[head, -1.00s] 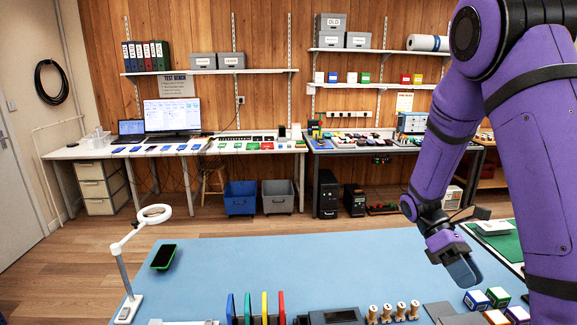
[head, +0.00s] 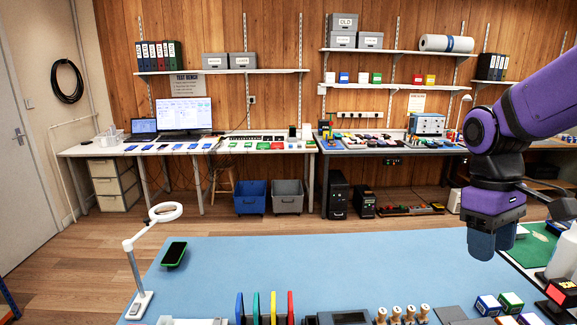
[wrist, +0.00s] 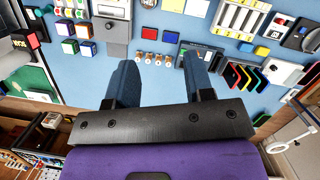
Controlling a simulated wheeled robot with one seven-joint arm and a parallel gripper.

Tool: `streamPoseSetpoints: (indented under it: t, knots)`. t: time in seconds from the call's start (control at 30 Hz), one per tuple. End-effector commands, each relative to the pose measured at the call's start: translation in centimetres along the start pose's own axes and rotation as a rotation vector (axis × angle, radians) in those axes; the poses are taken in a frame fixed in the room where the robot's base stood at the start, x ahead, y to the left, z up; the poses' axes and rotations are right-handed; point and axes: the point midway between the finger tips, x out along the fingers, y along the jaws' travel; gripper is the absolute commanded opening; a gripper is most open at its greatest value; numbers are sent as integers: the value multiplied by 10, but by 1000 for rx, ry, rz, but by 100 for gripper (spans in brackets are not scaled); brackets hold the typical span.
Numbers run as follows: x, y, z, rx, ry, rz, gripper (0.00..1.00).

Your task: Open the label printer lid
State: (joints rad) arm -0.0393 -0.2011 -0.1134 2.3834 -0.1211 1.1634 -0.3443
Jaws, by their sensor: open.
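My gripper (head: 493,245) hangs above the right side of the blue table mat (head: 400,262), fingers down. In the wrist view my gripper (wrist: 161,72) has its two fingers wide apart with nothing between them. The label printer cannot be identified for certain.
A dark box with red marks (head: 563,291) stands at the right, beside coloured cubes (head: 488,305). Wooden pegs (head: 410,313) and upright coloured panels (head: 265,308) line the near edge.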

Motion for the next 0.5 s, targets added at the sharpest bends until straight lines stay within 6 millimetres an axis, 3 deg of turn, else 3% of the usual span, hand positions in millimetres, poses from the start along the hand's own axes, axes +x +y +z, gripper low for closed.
streamPoseSetpoints:
  t: [0.5]
  knots:
    - [-46, -42, 45, 221, 439, 44, 48]
